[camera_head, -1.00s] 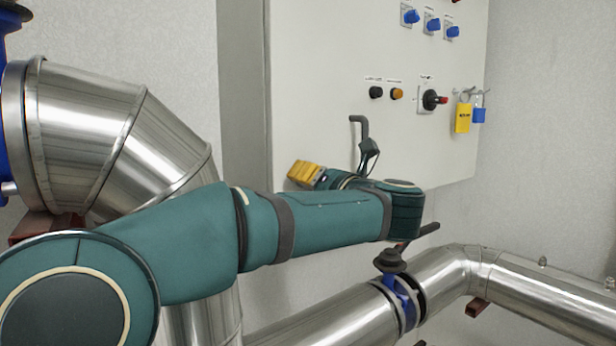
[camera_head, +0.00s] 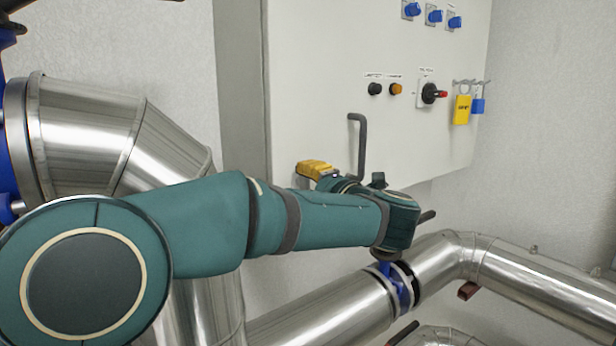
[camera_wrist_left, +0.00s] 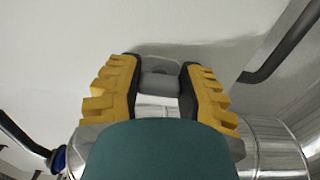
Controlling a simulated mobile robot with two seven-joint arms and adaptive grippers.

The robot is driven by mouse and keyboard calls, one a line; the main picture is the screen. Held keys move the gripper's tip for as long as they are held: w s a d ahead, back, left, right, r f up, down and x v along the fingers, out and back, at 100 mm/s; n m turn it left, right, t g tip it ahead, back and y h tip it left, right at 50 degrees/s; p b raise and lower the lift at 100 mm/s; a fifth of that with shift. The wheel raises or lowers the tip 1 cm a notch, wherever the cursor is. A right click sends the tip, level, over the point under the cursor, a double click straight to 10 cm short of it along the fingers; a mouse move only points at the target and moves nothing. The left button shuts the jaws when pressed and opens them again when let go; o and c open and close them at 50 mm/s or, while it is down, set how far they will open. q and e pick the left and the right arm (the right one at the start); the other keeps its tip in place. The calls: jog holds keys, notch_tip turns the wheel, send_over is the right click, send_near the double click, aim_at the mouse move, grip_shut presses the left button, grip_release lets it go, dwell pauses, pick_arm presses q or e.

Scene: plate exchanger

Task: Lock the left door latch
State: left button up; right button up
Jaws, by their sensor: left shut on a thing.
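The left door latch shows in the left wrist view as a small grey knob (camera_wrist_left: 160,72) on the pale cabinet door. My left gripper (camera_wrist_left: 160,80) has its yellow, dark-padded fingers on either side of the knob and is shut on it. In the head view my left gripper (camera_head: 316,169) is at the lower left of the cabinet door (camera_head: 310,80), left of the dark door handle (camera_head: 361,145). The latch is hidden there behind the gripper. The latch's turn angle cannot be told. My right gripper is not in view.
A large metal elbow pipe (camera_head: 80,130) stands left, and a lower pipe (camera_head: 330,312) with a blue valve (camera_head: 390,285) runs below my arm. The cabinet has a rotary switch (camera_head: 430,93) with a yellow padlock (camera_head: 462,110) hanging nearby. Free wall lies right of the cabinet.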

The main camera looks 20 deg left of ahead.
pick_arm(q)
jog(key=shift+m, duration=0.3)
jog(key=o, duration=1.2)
jog(key=shift+a, duration=0.1)
jog(key=v, duration=1.2)
